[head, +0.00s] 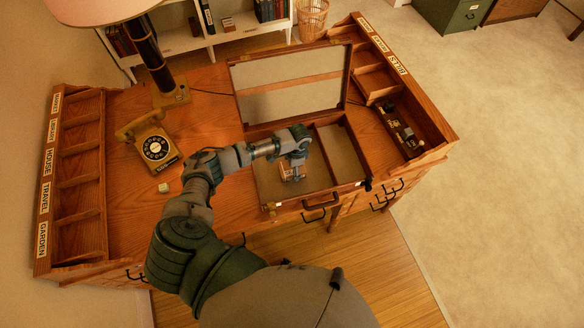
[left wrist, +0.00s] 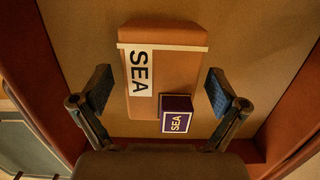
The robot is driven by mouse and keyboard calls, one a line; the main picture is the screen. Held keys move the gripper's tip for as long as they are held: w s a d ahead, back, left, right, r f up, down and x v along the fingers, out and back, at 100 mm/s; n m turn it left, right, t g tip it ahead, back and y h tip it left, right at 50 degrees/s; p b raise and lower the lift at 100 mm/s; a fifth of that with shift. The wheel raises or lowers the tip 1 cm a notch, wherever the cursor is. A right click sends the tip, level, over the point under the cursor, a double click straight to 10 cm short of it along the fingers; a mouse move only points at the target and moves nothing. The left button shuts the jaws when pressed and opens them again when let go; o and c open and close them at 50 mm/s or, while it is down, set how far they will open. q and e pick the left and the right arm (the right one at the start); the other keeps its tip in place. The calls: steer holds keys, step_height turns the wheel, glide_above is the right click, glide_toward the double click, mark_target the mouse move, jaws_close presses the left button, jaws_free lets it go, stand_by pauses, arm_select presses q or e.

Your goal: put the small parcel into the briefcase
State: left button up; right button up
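The briefcase (head: 345,158) lies open on the desk, its lid raised at the back. A divider splits its inside into a left and a right part. My left gripper (head: 294,172) is over the left part. In the left wrist view, a brown parcel (left wrist: 180,75) with a white strip reading SEA lies on the tan floor within the reddish walls. A small purple block or tag reading SEA (left wrist: 177,114) is at its near end. My left gripper (left wrist: 160,88) is open, its fingers on both sides of the parcel with gaps. My right gripper is not in view.
A rotary telephone (head: 153,149) and a lamp (head: 160,75) stand left of the briefcase. A small pale block (head: 164,188) lies near the phone. Labelled wooden racks (head: 72,180) flank both desk ends. Bare desktop shows around the phone.

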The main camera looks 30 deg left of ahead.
arm_select(q)
steer(key=r, duration=0.8)
steer(key=w+d+r, duration=0.1)
steer(key=r, duration=0.3)
steer(key=shift+r, duration=0.1)
